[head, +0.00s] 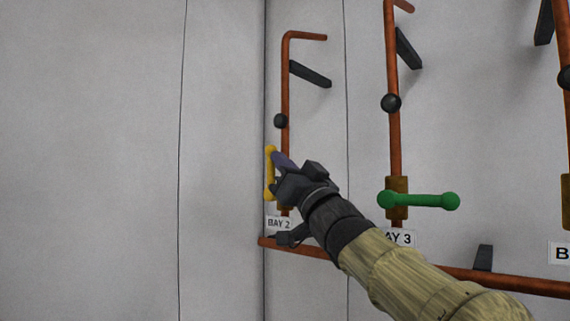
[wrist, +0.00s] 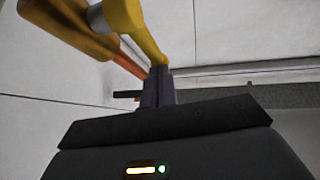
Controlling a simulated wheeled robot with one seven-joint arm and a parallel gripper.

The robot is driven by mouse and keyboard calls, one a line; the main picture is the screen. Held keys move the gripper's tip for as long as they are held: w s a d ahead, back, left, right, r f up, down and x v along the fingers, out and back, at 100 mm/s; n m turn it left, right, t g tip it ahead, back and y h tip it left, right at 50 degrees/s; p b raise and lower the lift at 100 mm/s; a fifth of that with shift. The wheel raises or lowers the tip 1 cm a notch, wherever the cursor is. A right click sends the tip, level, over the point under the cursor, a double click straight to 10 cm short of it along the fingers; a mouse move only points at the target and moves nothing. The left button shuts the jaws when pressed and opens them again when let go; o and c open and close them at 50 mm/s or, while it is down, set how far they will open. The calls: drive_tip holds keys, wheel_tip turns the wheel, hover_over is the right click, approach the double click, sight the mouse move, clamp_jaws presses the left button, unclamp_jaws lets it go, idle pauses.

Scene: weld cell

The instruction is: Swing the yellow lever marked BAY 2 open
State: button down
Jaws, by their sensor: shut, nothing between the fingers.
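The yellow lever (head: 269,172) stands about upright, along the copper pipe above the BAY 2 label (head: 279,223) in the head view. My gripper (head: 277,158) is shut and empty, with its fingertips close to the lever's upper part. In the wrist view the yellow lever (wrist: 134,28) runs down to the fingertips (wrist: 158,72). The tips look to be at the lever's end; I cannot tell whether they touch it. My gripper hides the valve body and part of the pipe in the head view.
A green lever (head: 420,200) lies level on the BAY 3 pipe (head: 393,140), right of my gripper. A copper pipe (head: 500,279) runs along the bottom, partly behind my arm. Dark brackets (head: 310,75) stick out from the wall. The wall at left is bare.

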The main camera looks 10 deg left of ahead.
idle(0.4)
drive_tip(key=b+v, duration=0.9)
drive_tip(key=v, duration=0.8)
drive_tip(key=shift+s+f+b, duration=0.15)
drive_tip(key=shift+b, duration=0.15)
